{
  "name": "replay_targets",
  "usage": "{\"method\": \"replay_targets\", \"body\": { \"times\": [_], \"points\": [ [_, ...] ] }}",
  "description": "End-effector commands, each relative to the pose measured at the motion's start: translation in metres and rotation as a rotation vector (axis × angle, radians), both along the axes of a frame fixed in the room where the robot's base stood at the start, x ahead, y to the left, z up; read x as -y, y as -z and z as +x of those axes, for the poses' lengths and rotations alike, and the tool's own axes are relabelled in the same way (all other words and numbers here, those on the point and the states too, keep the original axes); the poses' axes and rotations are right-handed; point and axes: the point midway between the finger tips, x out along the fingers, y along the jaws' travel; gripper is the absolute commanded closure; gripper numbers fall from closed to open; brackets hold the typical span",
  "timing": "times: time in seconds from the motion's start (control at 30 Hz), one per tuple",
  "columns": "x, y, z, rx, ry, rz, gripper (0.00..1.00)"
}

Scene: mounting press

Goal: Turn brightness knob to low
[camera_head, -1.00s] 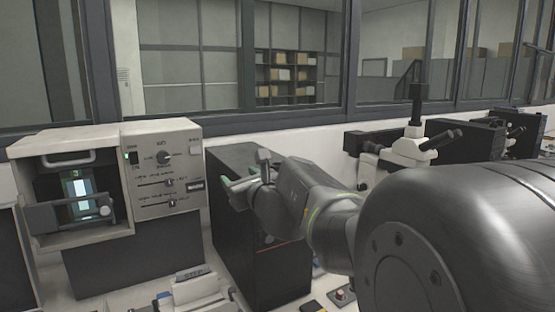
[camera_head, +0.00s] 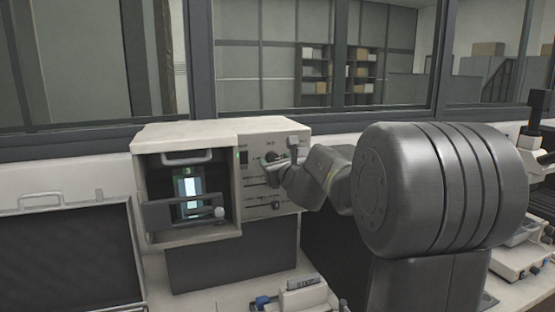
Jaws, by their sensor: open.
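The brightness knob (camera_head: 271,157) is a small round dial near the top of the light grey control panel (camera_head: 255,213) on the right side of a cream press unit (camera_head: 190,135). My gripper (camera_head: 280,160) is open in front of the upper panel, its fingers close to the knob and partly covering it. I cannot tell whether the fingers touch the knob. Where the knob points is too small to read.
Sliders (camera_head: 276,205) sit lower on the panel, below my gripper. The unit's open bay (camera_head: 188,190) at left holds a lit specimen window. A dark screen (camera_head: 70,255) stands at far left, and a microscope (camera_head: 538,130) at far right.

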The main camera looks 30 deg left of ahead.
Motion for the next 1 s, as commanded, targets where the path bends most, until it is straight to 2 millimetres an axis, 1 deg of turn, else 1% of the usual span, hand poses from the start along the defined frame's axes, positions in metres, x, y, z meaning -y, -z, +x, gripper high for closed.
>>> {"method": "replay_targets", "body": {
  "times": [0.1,0.2,0.43,0.47,0.6,0.67,0.7,1.0],
  "points": [
    [-0.0064,-0.0001,0.0047,0.0,-0.001,0.0,0.44],
    [-0.0086,0.0001,0.0064,0.0,0.0,0.0,0.44],
    [-0.0087,0.0003,0.0066,0.0,0.0,0.0,0.44],
    [-0.0087,0.0003,0.0066,0.0,0.0,0.0,0.46],
    [-0.0085,0.0003,0.0065,0.0,0.0,0.0,0.74],
    [-0.0085,0.0003,0.0065,0.0,0.0,0.0,0.86],
    [-0.0085,0.0002,0.0066,0.0,0.0,0.0,0.89],
    [-0.0087,0.0012,0.0061,0.028,0.0,-0.021,0.89]
  ]
}}
